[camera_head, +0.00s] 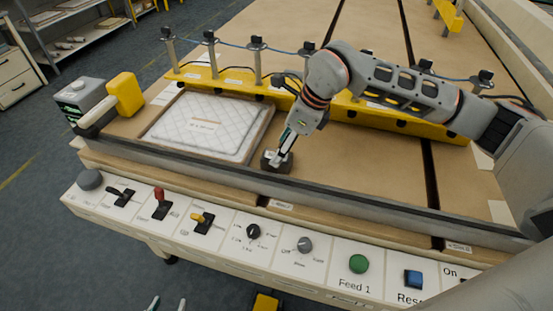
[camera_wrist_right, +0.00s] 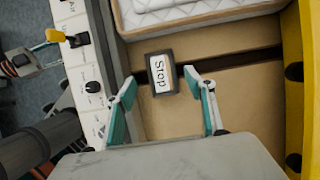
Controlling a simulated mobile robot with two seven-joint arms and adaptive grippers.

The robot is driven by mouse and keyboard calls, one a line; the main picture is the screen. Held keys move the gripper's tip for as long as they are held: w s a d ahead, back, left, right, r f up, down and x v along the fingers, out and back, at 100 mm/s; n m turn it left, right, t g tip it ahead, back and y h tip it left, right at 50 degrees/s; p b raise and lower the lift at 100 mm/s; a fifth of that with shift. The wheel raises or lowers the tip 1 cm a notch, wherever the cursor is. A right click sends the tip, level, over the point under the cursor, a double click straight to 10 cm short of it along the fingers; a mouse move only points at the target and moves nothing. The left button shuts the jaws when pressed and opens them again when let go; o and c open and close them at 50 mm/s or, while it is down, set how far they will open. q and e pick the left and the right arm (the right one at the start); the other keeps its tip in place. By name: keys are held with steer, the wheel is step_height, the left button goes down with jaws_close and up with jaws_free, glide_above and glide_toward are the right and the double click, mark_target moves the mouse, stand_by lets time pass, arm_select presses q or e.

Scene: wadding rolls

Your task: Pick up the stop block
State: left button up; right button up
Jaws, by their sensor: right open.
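The stop block (camera_wrist_right: 162,74) is a small dark block with a white "Stop" label. It lies on the wooden table beside a slot, and in the head view the block (camera_head: 276,162) is partly covered by my right gripper (camera_head: 284,150). My right gripper (camera_wrist_right: 160,80) is open in the wrist view, its teal-sided fingers on either side of the block's near end, with gaps showing. My left gripper (camera_head: 168,303) shows only two fingertips, apart, at the bottom edge of the head view. It also shows at the left edge of the wrist view, empty.
A white quilted wadding pad (camera_head: 205,127) lies left of the block. A yellow rail (camera_head: 390,117) with posts runs behind it. A grey front rail (camera_head: 200,165) and a control panel with switches (camera_head: 305,245) lie in front.

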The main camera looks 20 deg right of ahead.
steer(key=shift+x, duration=2.35)
steer(key=shift+w+d, duration=0.1)
jaws_close()
steer(key=shift+r, duration=0.15)
